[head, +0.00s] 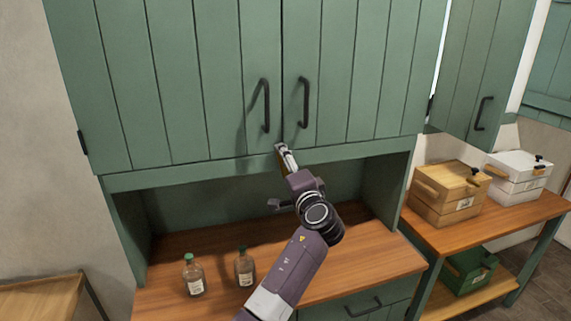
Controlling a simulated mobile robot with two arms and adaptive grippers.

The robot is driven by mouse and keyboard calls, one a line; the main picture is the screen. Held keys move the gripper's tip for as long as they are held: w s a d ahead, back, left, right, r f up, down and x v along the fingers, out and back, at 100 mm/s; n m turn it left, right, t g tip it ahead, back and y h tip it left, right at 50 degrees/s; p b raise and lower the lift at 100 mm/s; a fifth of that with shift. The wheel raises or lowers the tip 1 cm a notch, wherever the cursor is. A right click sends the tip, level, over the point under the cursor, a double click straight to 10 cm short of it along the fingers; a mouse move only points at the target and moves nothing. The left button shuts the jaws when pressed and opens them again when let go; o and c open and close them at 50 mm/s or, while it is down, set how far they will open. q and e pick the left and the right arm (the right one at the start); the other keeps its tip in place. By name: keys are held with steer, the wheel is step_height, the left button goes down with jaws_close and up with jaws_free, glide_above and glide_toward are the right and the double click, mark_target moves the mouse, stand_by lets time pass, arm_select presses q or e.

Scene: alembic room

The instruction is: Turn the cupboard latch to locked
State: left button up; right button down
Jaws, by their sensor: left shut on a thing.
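The green cupboard (205,90) fills the upper middle of the head view, with its two plank doors shut. A dark handle (265,106) is on its left door and another dark handle (303,103) is on its right door. My left gripper (284,154) reaches up from below to the bottom edge of the doors, at the seam between them. It is shut on the cupboard latch there. The fingers hide most of the latch, so I cannot tell which way it is turned. My right gripper is not in view.
Two bottles (194,275) (244,268) stand on the wooden counter (385,252) below the cupboard. A wooden box (447,196) and a white box (520,178) stand on the right-hand table, with a green box (471,271) below. Another green door (478,65) hangs at upper right.

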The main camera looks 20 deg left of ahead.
arm_select(q)
steer(key=shift+r+m+p, duration=0.2)
steer(key=shift+m+p, duration=0.3)
steer(key=shift+m, duration=0.7)
steer(key=o, duration=1.2)
steer(key=shift+w+f, duration=0.15)
steer(key=shift+c, duration=0.2)
steer(key=v, duration=1.2)
